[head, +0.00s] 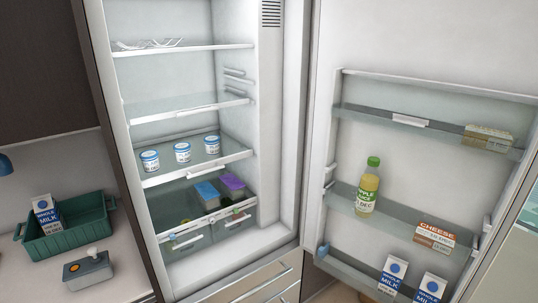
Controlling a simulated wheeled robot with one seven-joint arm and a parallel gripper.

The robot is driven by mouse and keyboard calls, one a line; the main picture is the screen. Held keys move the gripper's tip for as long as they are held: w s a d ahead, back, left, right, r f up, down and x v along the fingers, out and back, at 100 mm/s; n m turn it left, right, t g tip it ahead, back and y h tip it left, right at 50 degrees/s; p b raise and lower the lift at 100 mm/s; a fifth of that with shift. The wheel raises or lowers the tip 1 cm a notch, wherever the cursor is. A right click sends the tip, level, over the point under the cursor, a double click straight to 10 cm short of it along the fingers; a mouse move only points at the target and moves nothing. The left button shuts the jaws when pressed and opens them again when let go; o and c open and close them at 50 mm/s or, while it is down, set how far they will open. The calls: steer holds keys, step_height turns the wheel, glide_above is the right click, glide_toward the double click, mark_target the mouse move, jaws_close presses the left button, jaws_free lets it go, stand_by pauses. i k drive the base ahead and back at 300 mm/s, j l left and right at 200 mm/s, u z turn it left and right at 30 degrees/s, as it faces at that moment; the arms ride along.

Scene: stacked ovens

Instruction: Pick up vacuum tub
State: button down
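A small grey tub (88,271) with a pale knob on its lid and an orange patch on its side stands on the counter at the lower left in the head view. It looks like the vacuum tub. It stands apart from the green crate behind it, with nothing on top of it. My gripper is not in view, and nothing is seen holding the tub.
A green crate (72,243) with a milk carton (46,213) stands behind the tub. The open fridge (205,160) holds white cups and drawers. Its open door (425,120) fills the right side, with a juice bottle (367,190) and cartons. The counter front is clear.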

mark_target(78, 274)
steer(key=u, duration=1.9)
steer(key=i+j, duration=0.45)
steer(key=i, duration=0.2)
steer(key=i+j, duration=0.4)
steer(key=i, duration=0.2)
steer(key=i+j, duration=0.45)
steer(key=i, duration=0.2)
